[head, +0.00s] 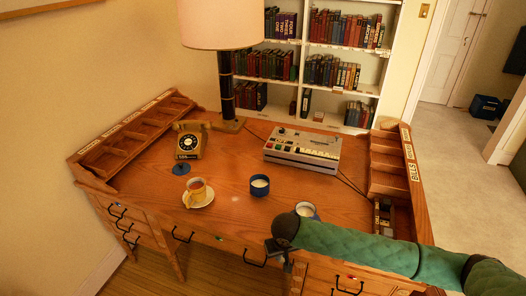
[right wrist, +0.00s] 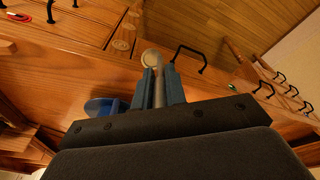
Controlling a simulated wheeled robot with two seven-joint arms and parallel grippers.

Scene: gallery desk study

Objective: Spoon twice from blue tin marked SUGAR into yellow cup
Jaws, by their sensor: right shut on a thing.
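A second tin (head: 309,209) with pale contents is partly hidden behind my right arm. I cannot read a label on either tin. My right gripper (head: 287,263) is by the desk's front edge, right of the cup. In the right wrist view it is shut on a spoon (right wrist: 152,60); a blue round thing (right wrist: 103,107) shows beside it. My left gripper is out of view.
A rotary telephone (head: 189,143), a lamp (head: 226,90) and a grey keyboard-like machine (head: 302,149) stand at the back of the desk. Wooden pigeonhole units (head: 135,130) line both sides.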

